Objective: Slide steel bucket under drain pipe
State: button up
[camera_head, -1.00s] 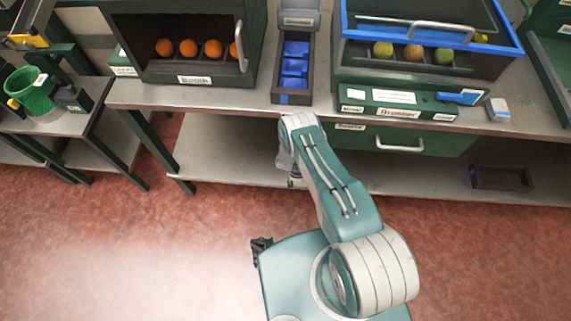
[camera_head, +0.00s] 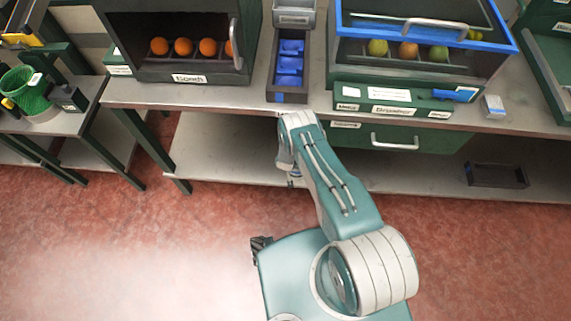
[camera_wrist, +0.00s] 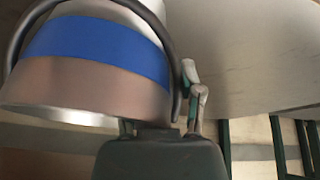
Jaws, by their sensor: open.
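A steel bucket (camera_wrist: 95,85) with a wide blue band and a dark curved handle (camera_wrist: 165,25) fills the upper left of the wrist view. My gripper (camera_wrist: 165,100) is open close beside the bucket, at its right side. One finger shows just right of the handle; the other is mostly hidden, and I cannot tell whether either touches. In the head view my arm reaches to the bench's front edge and the gripper is mostly hidden below the forearm. I do not see the bucket in the head view, nor a drain pipe in either view.
The bench (camera_head: 230,98) holds a dark box with oranges (camera_head: 183,47), a bin of blue pieces (camera_head: 290,65) and a blue-rimmed case (camera_head: 430,75). A lower shelf (camera_head: 225,160) has a black tray (camera_head: 496,175). Red floor to the left is clear.

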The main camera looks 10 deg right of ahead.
jog(key=shift+w+d+r, duration=0.15)
jog(key=shift+w+r, duration=0.25)
jog(key=shift+w, duration=0.05)
jog(key=shift+s+r, duration=0.1)
jog(key=shift+r, duration=0.4)
jog(key=s+v, duration=0.1)
jog(key=v, duration=0.5)
jog(key=shift+a, duration=0.25)
jog(key=shift+s, duration=0.25)
